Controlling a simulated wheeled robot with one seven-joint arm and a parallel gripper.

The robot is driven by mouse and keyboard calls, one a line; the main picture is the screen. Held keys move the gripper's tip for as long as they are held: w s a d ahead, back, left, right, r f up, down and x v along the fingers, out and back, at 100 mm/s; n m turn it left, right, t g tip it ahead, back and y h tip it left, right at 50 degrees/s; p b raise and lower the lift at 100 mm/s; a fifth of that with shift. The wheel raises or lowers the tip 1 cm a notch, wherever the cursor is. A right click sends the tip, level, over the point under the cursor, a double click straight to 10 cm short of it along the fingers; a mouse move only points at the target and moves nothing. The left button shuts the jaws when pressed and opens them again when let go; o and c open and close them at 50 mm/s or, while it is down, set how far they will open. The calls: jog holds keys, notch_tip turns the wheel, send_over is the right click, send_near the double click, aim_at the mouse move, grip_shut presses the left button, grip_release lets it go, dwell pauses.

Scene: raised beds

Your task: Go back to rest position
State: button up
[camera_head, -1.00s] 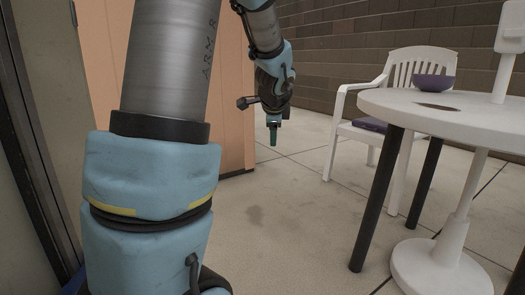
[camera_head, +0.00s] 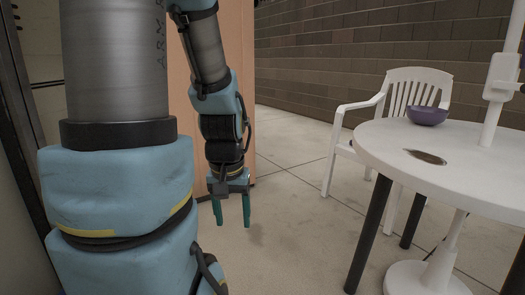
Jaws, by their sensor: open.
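My gripper (camera_head: 232,210) hangs from my arm a little left of the picture's middle, its green fingers pointing down. The two fingers are apart with nothing between them. It is over bare floor, in front of an orange-tan panel, and well to the left of the white table. My arm's large blue and grey links fill the left part of the view.
A round white table (camera_head: 470,182) with dark legs stands at the right. A purple bowl (camera_head: 427,116) shows at its far edge. A white plastic chair (camera_head: 393,100) stands behind it. The orange-tan panel (camera_head: 238,40) rises behind my arm. The floor between gripper and table is clear.

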notch_tip(320, 180, up, 30)
jog(key=p, duration=2.8)
